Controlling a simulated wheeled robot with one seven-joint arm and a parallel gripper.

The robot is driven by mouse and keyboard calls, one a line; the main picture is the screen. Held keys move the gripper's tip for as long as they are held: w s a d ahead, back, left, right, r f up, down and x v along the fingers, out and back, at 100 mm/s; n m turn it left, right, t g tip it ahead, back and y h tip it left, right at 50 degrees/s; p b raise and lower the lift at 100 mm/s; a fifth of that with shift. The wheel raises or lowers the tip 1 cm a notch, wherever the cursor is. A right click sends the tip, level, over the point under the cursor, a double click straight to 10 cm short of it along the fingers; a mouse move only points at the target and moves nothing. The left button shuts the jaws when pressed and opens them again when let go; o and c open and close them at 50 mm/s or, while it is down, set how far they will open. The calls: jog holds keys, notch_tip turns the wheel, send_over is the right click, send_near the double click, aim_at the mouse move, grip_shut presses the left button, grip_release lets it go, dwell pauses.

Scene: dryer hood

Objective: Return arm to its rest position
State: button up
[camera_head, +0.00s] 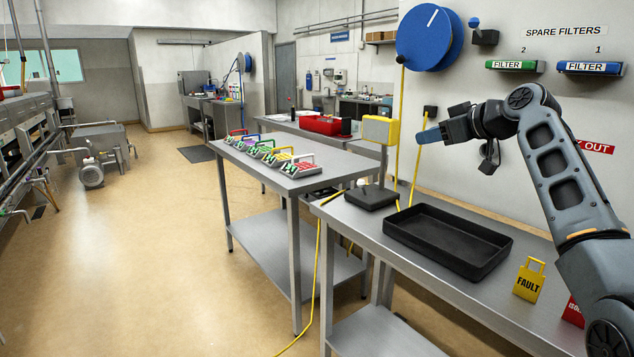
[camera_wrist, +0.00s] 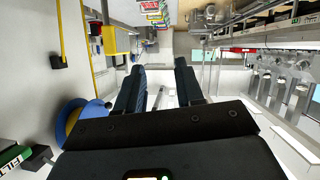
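My arm (camera_head: 555,165) rises from the lower right and bends over at the top, in front of the wall. My gripper (camera_head: 428,135) points left, above the front table and close to the yellow box on its stand. In the wrist view my gripper (camera_wrist: 160,76) shows two dark fingers spread apart with nothing between them. It holds nothing.
A black tray (camera_head: 446,241), a yellow box on a stand (camera_head: 381,130) and a yellow FAULT tag (camera_head: 529,281) are on the front table. A blue reel (camera_head: 430,38) and filters (camera_head: 511,66) hang on the wall. Open floor (camera_head: 155,230) lies left.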

jog(key=s+a+f+m+h, duration=0.1)
jog(key=s+f, duration=0.2)
jog(key=f, duration=0.5)
jog(key=s+a+f+m+t, duration=0.1)
jog(key=s+f+m, duration=0.15)
jog(key=f, duration=0.55)
jog(key=s+a+f+h, duration=0.1)
jog(key=s+f, duration=0.3)
jog(key=f, duration=0.4)
jog(key=s+a+f+m+h, duration=0.2)
jog(key=s+f+m, duration=0.1)
jog(key=s+f, duration=1.4)
jog(key=s+m+t+h, duration=0.1)
jog(key=s+m+h, duration=0.15)
jog(key=s, duration=2.45)
jog(key=s+r+n+t, duration=0.1)
jog(key=s+r, duration=1.4)
jog(key=s, duration=0.3)
jog(key=shift+d, duration=0.35)
jog(key=shift+s, duration=0.1)
jog(key=shift+c, duration=0.2)
